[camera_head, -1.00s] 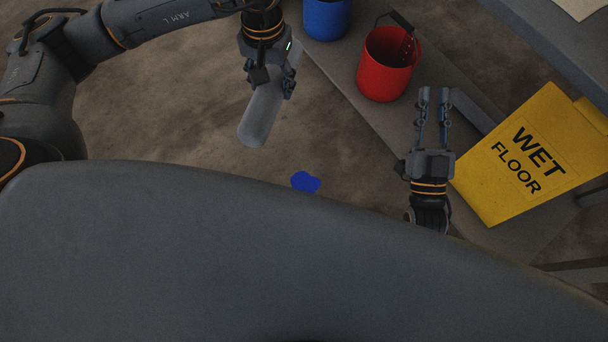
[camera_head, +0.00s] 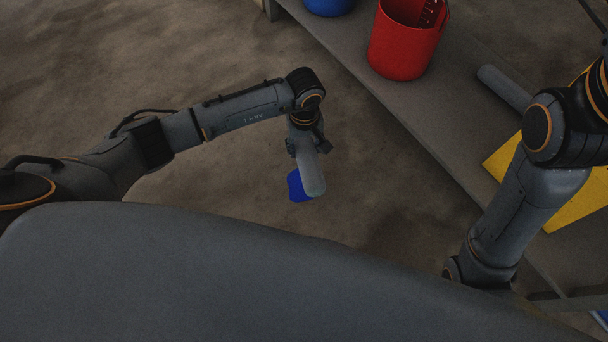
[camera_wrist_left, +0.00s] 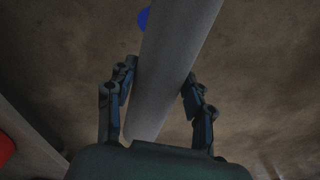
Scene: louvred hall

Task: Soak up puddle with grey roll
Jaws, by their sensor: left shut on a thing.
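The grey roll (camera_head: 311,174) is held in my left gripper (camera_head: 307,146) and points toward the bottom of the head view. The gripper is shut on it. The puddle (camera_head: 297,188) is a small blue patch on the floor, partly hidden behind the roll. I cannot tell whether the roll touches it. In the left wrist view the roll (camera_wrist_left: 172,65) runs between the two fingers, and the puddle (camera_wrist_left: 144,19) shows at its left edge near the top. My right arm shows at the right of the head view, but its gripper is out of the picture.
A red bucket (camera_head: 403,48) and a blue bucket (camera_head: 330,5) stand on a grey strip (camera_head: 400,108). A grey cylinder (camera_head: 504,88) lies near a yellow sign (camera_head: 575,207), partly hidden by my right arm. Bare floor (camera_head: 150,60) is clear at left.

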